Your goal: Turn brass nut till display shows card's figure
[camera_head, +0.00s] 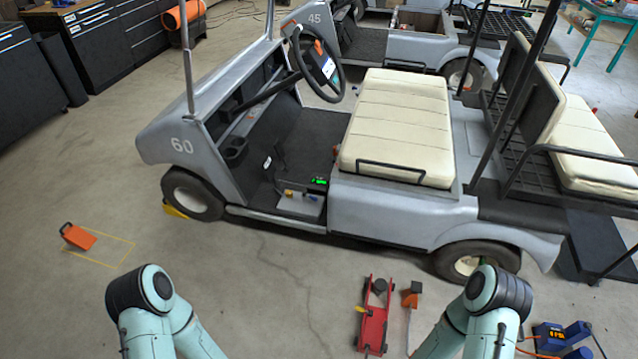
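A small grey box (300,204) sits on the floor of the grey golf cart, in front of the seat. A small brass-coloured part (288,193), perhaps the nut, is on it. A dark display with green lit figures (320,181) is just above and right of it; the figures are too small to read. A white card (328,68) shows at the steering wheel; its figure is not legible. Both my arms show only as links at the bottom edge, well short of the cart. Neither gripper is in view.
The golf cart (390,202) marked 60 spans the middle. A red floor jack (374,315) and an orange block (412,293) lie before it. An orange chock (77,236) is at left. Blue tools (552,338) are at lower right. Floor at centre left is clear.

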